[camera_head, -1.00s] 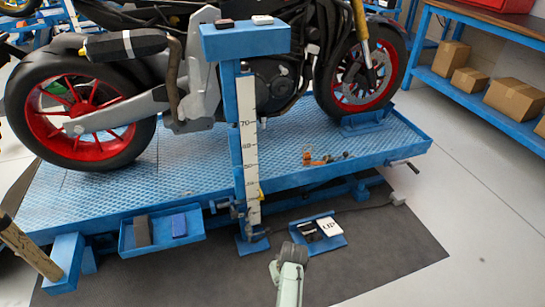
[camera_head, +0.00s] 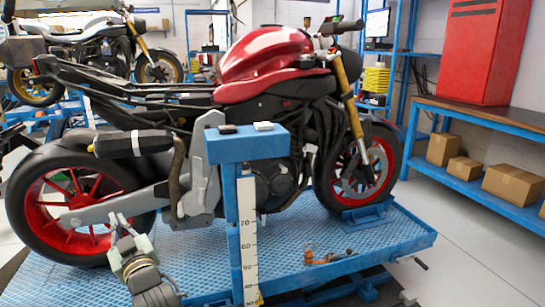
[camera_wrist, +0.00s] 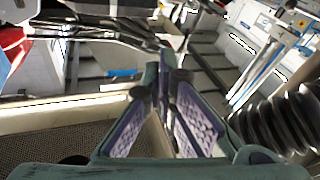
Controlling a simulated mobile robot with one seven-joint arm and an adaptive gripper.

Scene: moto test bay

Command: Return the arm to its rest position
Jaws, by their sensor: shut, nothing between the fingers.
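My gripper (camera_head: 118,220) shows at the lower left in the head view, raised in front of the rear wheel and swingarm of the red motorcycle (camera_head: 265,62). In the wrist view the two fingers of my gripper (camera_wrist: 167,62) come together at their tips with nothing between them. The gripper is shut and empty. Part of my arm shows below it in the head view; the rest is out of frame.
The motorcycle stands on a blue lift platform (camera_head: 385,235). A blue post (camera_head: 238,200) with a height scale rises in front of it. A blue workbench (camera_head: 480,118) with cardboard boxes (camera_head: 512,184) stands at the right. The floor (camera_head: 480,240) between lift and bench is clear.

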